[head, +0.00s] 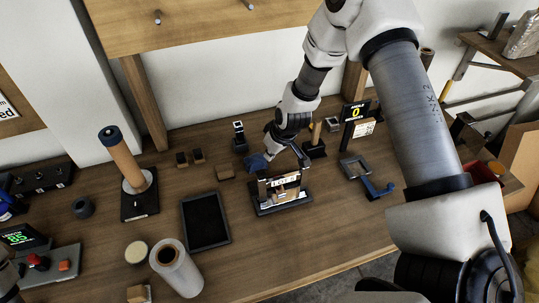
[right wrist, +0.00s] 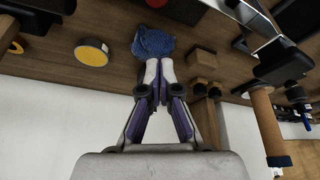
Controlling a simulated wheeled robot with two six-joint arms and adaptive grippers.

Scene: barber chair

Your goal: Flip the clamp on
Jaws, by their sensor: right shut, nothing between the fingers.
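My right gripper (head: 269,154) is low over the middle of the workbench, and its two fingers meet in the right wrist view (right wrist: 158,68). They are shut, with a blue crumpled cloth-like piece (right wrist: 153,42) just beyond the tips. This blue piece also shows in the head view (head: 257,162). A dark framed stand with a label (head: 283,190) is just in front of the gripper. A grey bracket with a blue handle (head: 380,188) lies to its right. I cannot tell for sure which of these is the clamp. My left gripper is not in view.
A black tablet-like tray (head: 205,221), a grey cylinder (head: 177,268) and a brown post on a black base (head: 127,165) are to the left. A display sign (head: 356,112) stands behind right.

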